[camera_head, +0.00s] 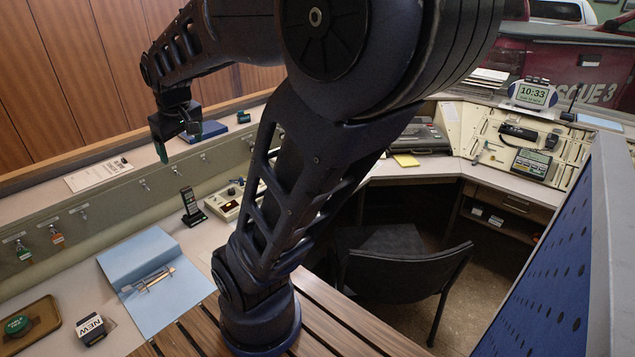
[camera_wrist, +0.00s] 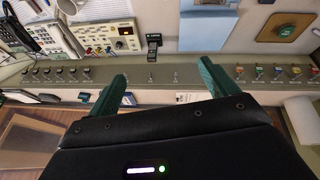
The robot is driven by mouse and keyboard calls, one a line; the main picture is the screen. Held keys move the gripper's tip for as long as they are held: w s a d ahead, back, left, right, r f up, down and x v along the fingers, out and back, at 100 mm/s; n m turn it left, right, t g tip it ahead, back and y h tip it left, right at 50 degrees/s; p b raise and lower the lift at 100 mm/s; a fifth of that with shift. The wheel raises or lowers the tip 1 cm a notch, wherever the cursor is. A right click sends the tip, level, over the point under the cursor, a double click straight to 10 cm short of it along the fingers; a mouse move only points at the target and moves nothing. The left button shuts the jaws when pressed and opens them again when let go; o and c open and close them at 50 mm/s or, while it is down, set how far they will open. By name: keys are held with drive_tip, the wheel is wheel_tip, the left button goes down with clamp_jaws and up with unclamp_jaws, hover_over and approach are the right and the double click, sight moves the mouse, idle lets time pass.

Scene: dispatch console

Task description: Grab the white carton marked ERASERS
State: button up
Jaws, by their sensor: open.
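I cannot make out a white carton marked ERASERS in either view; it may be hidden or too small to read. In the wrist view my gripper (camera_wrist: 162,80) shows two green fingers wide apart, pointing at the hook rail and desk. My arm covers the middle of the head view and hides part of the desk.
A blue folder (camera_head: 185,300), a brown tray (camera_head: 45,318) and a block marked NEW (camera_head: 90,330) lie on the left desk. A black handset (camera_head: 190,207) stands near a button panel (camera_head: 225,202). A black chair (camera_head: 405,275) and blue perforated partition (camera_head: 560,270) stand right.

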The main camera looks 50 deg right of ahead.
drive_tip(key=w+d+f+n+g+h, duration=0.1)
drive_tip(key=w+d+f+n, duration=0.3)
drive_tip(key=d, duration=0.6)
drive_tip(key=w+d+f+n+h, duration=0.1)
drive_tip(key=w+d+f, duration=0.3)
drive_tip(key=d, duration=0.6)
drive_tip(key=w+d+f+n+g+h, duration=0.1)
drive_tip(key=w+d+f+n, duration=0.2)
drive_tip(key=w+d, duration=0.55)
drive_tip(key=shift+s+d+f+n+g+h, duration=0.1)
drive_tip(key=shift+s+d+f+n+g, duration=0.3)
drive_tip(key=shift+s+d+f+n, duration=2.8)
drive_tip(key=shift+s+d+f+m+g+h, duration=0.1)
drive_tip(key=shift+s+d+f+m+g, duration=0.4)
drive_tip(key=shift+d+f, duration=5.95)
drive_tip(key=shift+s+d+f+n+g+h, duration=0.2)
drive_tip(key=shift+s+d+f+n, duration=1.25)
drive_tip(key=shift+d+f, duration=3.4)
drive_tip(key=shift+m, duration=0.25)
drive_tip(key=shift+w+d+f, duration=0.1)
drive_tip(key=shift+d+f, duration=0.35)
drive_tip(key=shift+d, duration=0.25)
drive_tip(key=shift+s+d+f, duration=0.1)
drive_tip(key=shift+d+f, duration=0.35)
drive_tip(key=shift+d, duration=0.3)
drive_tip(key=shift+w+d+f, duration=0.1)
drive_tip(key=shift+d+f, duration=0.35)
drive_tip(key=shift+d, duration=0.25)
drive_tip(key=c, duration=1.1)
drive_tip(key=shift+r, duration=0.1)
